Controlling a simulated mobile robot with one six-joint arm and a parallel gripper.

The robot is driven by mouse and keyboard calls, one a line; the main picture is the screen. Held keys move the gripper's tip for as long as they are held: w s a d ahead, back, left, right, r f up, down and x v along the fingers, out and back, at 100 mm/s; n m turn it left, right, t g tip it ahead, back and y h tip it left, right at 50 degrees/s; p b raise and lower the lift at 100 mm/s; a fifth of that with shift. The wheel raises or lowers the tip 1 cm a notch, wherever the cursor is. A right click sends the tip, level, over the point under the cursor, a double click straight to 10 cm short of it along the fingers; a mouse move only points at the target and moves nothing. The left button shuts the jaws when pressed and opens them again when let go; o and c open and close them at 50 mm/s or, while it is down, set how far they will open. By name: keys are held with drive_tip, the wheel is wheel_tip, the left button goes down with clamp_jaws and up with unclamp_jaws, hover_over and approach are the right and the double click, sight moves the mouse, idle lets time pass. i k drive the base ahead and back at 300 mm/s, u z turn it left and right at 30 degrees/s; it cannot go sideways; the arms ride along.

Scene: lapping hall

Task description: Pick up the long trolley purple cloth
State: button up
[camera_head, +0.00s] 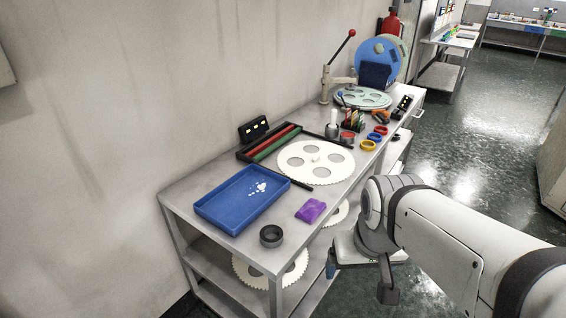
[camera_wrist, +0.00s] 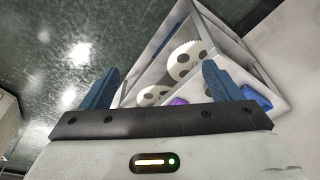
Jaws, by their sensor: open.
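The purple cloth (camera_head: 311,210) lies folded in a small pad on the top of the long steel trolley (camera_head: 222,246), near its front edge. It lies right of the blue tray and beside a dark ring. In the wrist view a bit of purple (camera_wrist: 178,101) shows between my fingers, partly hidden by the gripper body. My gripper (camera_wrist: 160,84) is open and empty, its two blue fingers wide apart. In the head view it hangs beside the trolley's front side, right of the cloth and apart from it.
On the trolley stand a blue tray (camera_head: 242,200) with white bits, a dark ring (camera_head: 271,236), a white holed disc (camera_head: 315,162) and coloured rings (camera_head: 368,145). A lever press (camera_head: 325,85) stands at the back. A wall borders the left; open floor (camera_head: 480,140) lies right.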

sight(312, 210)
drive_tip(key=k, duration=1.3)
drive_tip(key=u, duration=0.6)
drive_tip(key=i, duration=1.95)
drive_tip(key=z, duration=0.75)
